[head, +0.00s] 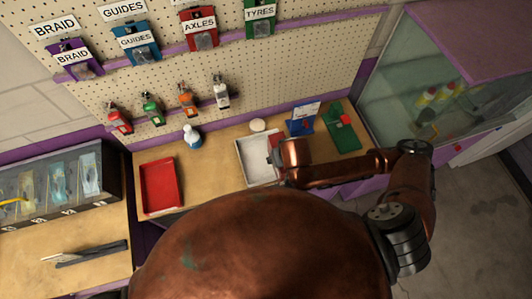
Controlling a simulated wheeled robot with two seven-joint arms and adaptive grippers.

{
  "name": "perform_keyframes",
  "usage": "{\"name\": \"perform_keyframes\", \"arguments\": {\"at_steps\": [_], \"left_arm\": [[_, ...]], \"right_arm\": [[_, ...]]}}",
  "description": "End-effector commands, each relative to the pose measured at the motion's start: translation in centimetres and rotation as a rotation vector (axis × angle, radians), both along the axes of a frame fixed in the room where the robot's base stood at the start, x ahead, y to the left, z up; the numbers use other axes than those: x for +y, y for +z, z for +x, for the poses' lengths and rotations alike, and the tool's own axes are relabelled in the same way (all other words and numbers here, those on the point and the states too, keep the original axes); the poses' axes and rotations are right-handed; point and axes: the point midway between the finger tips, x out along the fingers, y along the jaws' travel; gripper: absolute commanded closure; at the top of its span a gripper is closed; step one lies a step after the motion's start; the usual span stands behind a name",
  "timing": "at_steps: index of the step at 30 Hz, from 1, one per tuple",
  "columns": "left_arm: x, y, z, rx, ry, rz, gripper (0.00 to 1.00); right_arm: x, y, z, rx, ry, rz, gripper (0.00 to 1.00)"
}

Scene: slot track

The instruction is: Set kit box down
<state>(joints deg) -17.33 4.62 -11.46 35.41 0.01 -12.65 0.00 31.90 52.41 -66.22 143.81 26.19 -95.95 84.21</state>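I cannot tell for sure which thing is the kit box. A white tray (250,160) lies on the wooden worktop, partly covered by the end of my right arm. My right gripper (276,159) is at the tray's right side, small and mostly hidden by my wrist, so its fingers and anything in them are unclear. A bit of red shows just behind the wrist. A red tray (160,185) lies to the left with nothing visible in it. My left gripper is out of view.
A blue holder with a white card (302,119) and a green board (342,130) stand right of the white tray. A blue-and-white bottle (192,137) stands behind. Labelled bins hang on the pegboard (245,62). A glass cabinet (440,95) is at right.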

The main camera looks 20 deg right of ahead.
Motion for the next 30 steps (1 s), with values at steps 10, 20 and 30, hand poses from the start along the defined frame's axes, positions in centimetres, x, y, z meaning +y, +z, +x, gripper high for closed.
{"name": "perform_keyframes", "arguments": {"at_steps": [10,20,30], "left_arm": [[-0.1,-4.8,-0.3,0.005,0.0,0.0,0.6],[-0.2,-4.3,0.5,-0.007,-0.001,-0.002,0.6],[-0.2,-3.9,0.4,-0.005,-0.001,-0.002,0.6]], "right_arm": [[0.8,-1.9,4.4,-0.002,-0.005,-0.002,0.93],[1.9,-6.6,9.1,-0.002,-0.002,0.0,0.93],[2.0,-9.8,10.2,0.001,-0.001,-0.002,0.93]]}}
